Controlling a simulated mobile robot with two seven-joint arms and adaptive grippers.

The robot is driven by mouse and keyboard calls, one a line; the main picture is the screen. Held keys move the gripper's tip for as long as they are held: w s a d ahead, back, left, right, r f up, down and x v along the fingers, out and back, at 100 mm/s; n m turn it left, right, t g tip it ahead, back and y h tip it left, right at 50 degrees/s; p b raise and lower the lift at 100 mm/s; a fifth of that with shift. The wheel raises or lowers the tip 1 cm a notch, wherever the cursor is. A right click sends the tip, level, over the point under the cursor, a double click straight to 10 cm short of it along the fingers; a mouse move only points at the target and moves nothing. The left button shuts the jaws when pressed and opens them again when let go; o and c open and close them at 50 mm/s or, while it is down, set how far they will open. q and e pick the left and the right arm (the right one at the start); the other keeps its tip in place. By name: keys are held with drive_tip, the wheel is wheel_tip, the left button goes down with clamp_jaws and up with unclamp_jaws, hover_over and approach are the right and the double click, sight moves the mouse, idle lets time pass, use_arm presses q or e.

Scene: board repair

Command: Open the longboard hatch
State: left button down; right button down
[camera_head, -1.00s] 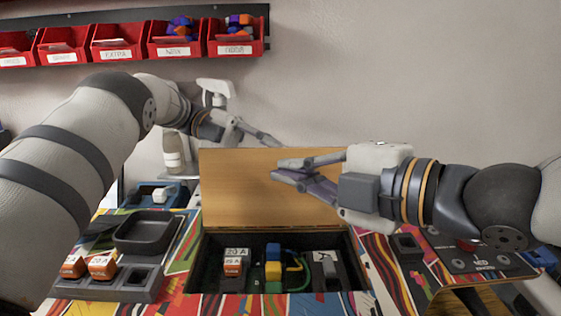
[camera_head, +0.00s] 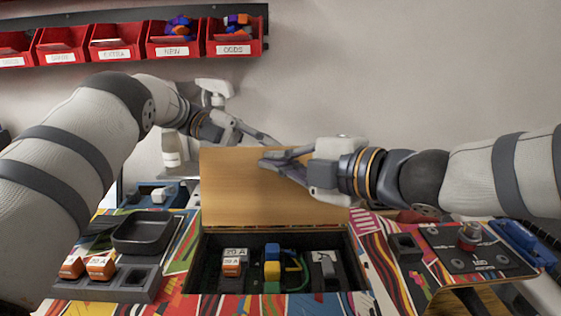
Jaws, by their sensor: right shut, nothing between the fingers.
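The longboard hatch (camera_head: 235,192) is a wooden panel standing raised at the back of the colourful board (camera_head: 180,306). The dark compartment (camera_head: 210,245) in front of it is uncovered and shows coloured blocks and a green cable. My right gripper (camera_head: 264,160) is shut and empty, in front of the hatch's upper part. Whether it touches the wood I cannot tell. My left gripper (camera_head: 278,144) is behind the hatch's top edge, partly hidden by it and by the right gripper. Its opening is unclear.
A black tray (camera_head: 143,235) and orange fuses (camera_head: 101,267) sit at left. A panel with a red knob (camera_head: 468,237) is at right. A spray bottle (camera_head: 214,93) stands behind my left arm. Red bins (camera_head: 234,38) hang on the wall.

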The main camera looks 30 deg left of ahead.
use_arm(q)
drive_tip(key=c, duration=1.4)
unclamp_jaws()
drive_tip(key=shift+s+d+r, duration=0.1)
drive_tip(key=shift+s+d, duration=0.1)
use_arm(e)
drive_tip(key=shift+w+r, duration=0.1)
use_arm(q)
drive_tip(key=shift+r, duration=0.1)
drive_tip(key=shift+r, duration=0.1)
use_arm(e)
drive_tip(key=shift+w+d, duration=0.1)
use_arm(q)
drive_tip(key=shift+a, duration=0.1)
drive_tip(key=shift+w+a, duration=0.1)
use_arm(e)
drive_tip(key=v, duration=0.8)
drive_tip(key=shift+s, duration=0.2)
